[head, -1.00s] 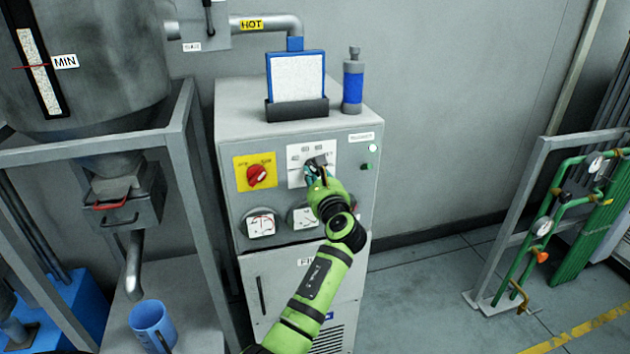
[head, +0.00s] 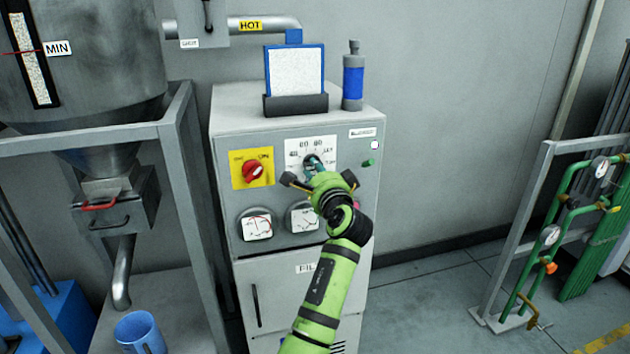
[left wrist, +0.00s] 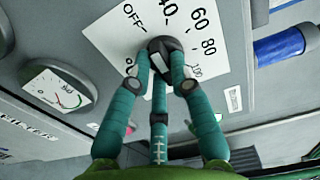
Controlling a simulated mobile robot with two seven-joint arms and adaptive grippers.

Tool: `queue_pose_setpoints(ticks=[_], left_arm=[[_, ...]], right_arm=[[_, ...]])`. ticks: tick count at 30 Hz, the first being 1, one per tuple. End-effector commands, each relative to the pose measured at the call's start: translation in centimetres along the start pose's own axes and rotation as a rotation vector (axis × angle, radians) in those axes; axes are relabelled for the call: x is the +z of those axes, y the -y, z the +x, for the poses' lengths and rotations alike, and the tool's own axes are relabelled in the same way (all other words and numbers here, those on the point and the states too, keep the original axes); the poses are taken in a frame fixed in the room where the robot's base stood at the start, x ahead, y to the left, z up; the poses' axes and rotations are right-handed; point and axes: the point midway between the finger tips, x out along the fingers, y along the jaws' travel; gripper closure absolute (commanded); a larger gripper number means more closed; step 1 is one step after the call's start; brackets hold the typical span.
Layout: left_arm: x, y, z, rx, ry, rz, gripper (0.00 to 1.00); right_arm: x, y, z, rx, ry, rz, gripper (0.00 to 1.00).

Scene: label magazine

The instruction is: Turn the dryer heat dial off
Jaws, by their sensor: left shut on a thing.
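The heat dial (head: 311,158) is a dark round knob on a white scale plate (head: 325,146) on the front of the grey dryer cabinet. In the left wrist view the dial (left wrist: 166,45) has a pale stripe, and the plate (left wrist: 118,38) reads OFF, 40, 60, 80 and 100. My left gripper (head: 313,167) is at the dial; in the left wrist view its teal fingers (left wrist: 163,68) are shut on the knob. The fingers cover part of the dial, so I cannot tell its exact setting. My right gripper is in neither view.
A red rotary switch (head: 253,172) on a yellow plate is left of the dial. Two gauges (head: 256,226) sit below, and a green button (head: 368,163) is to the right. A framed filter (head: 294,72) and a blue cylinder (head: 353,82) stand on top.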

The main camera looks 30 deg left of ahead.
Motion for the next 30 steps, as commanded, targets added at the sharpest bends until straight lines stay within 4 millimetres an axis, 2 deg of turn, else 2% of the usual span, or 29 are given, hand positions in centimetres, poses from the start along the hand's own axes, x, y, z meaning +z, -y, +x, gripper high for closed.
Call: queue_pose_setpoints(ticks=[1, 9, 28, 29, 30], left_arm=[[-0.1, -0.4, 0.0, 0.003, 0.000, -0.031, 1.00], [-0.1, -0.3, 0.0, 0.003, 0.000, -0.152, 1.00], [-0.1, -0.1, 0.0, 0.003, 0.000, -0.198, 1.00], [-0.1, -0.1, 0.0, 0.003, 0.000, -0.197, 0.71], [-0.1, -0.1, 0.0, 0.003, 0.000, -0.197, 0.55]], right_arm=[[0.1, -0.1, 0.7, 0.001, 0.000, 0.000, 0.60], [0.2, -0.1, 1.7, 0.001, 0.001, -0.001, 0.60], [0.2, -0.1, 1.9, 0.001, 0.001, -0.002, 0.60], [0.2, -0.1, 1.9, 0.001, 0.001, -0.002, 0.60], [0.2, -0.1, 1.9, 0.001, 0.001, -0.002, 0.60]])
